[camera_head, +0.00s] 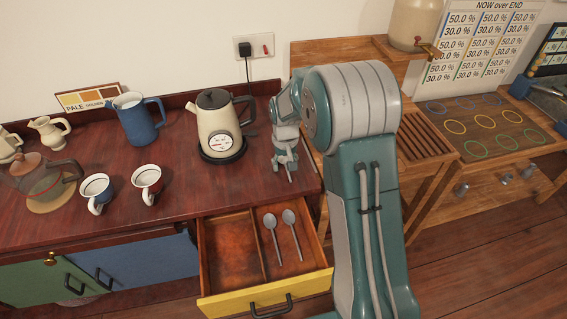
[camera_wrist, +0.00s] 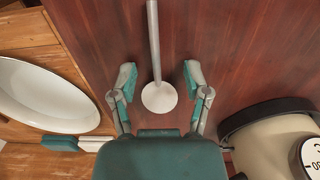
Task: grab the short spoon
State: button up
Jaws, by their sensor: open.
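A pale grey spoon lies on the dark red wooden counter in the wrist view, with its round bowl (camera_wrist: 159,97) toward me. Its handle (camera_wrist: 153,40) runs off the top edge, so its full length is hidden. My gripper (camera_wrist: 159,79) is open, with one finger on each side of the spoon and visible gaps to both. In the head view my gripper (camera_head: 285,160) points down over the counter, right of the kettle. Two more grey spoons, a left one (camera_head: 270,222) and a right one (camera_head: 289,217), lie in the open drawer's right compartment.
The kettle (camera_head: 216,125) stands close to my gripper; it also shows in the wrist view (camera_wrist: 270,140). A white oval dish (camera_wrist: 40,95) is at left there. The yellow-fronted drawer (camera_head: 230,302) juts out below. Mugs and a blue pitcher (camera_head: 138,120) stand farther left.

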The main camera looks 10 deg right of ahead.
jog(key=shift+d, duration=0.2)
grip_shut()
jog(key=shift+a, duration=0.1)
